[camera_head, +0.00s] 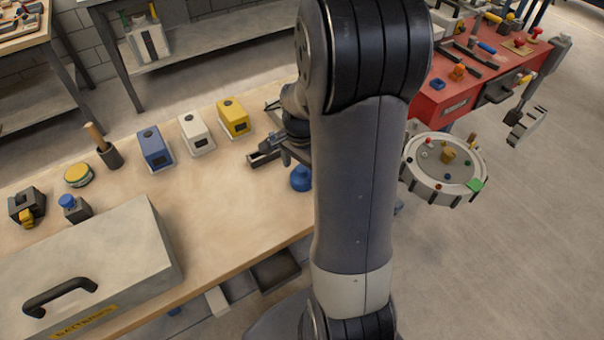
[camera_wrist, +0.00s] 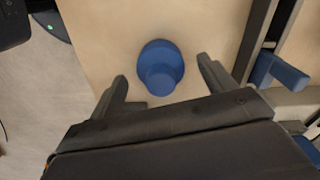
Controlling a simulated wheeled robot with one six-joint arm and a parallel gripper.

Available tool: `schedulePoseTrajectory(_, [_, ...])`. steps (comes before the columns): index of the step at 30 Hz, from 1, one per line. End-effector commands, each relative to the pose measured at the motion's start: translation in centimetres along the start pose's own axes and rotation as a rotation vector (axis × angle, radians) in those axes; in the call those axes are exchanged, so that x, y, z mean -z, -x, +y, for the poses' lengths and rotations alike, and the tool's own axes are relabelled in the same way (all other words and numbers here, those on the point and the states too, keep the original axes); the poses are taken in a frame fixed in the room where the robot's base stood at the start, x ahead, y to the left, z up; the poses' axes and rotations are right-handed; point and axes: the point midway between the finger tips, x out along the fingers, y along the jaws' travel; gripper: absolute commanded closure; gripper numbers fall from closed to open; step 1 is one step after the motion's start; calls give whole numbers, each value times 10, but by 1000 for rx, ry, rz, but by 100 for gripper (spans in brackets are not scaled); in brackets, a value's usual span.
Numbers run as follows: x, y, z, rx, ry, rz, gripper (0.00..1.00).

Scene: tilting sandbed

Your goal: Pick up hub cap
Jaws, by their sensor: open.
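The hub cap, a blue round piece with a wide base and a narrower raised knob, stands on the wooden bench near its edge; it shows in the wrist view (camera_wrist: 160,70) and in the head view (camera_head: 301,178), just left of my arm. In the wrist view my gripper (camera_wrist: 163,74) is open, with one finger on each side of the cap's near part. The fingers appear apart from the cap, and nothing is held. In the head view my arm hides most of the gripper.
Blue (camera_head: 155,150), white (camera_head: 197,134) and yellow (camera_head: 234,118) boxes stand along the bench (camera_head: 225,205). A grey batteries case (camera_head: 110,255) fills its near left. A round drum (camera_head: 440,190) with small parts stands right of my arm, before a red cabinet (camera_head: 450,95).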

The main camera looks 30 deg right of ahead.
Motion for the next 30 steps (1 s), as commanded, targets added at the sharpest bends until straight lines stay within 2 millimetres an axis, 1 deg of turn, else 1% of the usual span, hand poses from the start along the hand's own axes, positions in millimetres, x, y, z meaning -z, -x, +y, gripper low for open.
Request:
schedulePoseTrajectory(1, [0, -9, 2, -4, 0, -3, 22])
schedulePoseTrajectory(3, [0, -19, 1, -4, 0, -3, 22])
schedulePoseTrajectory(6, [0, -26, 1, -1, 0, -1, 22])
schedulePoseTrajectory(14, [0, -28, 0, 0, 0, 0, 22])
schedulePoseTrajectory(30, [0, -28, 0, 0, 0, 0, 66])
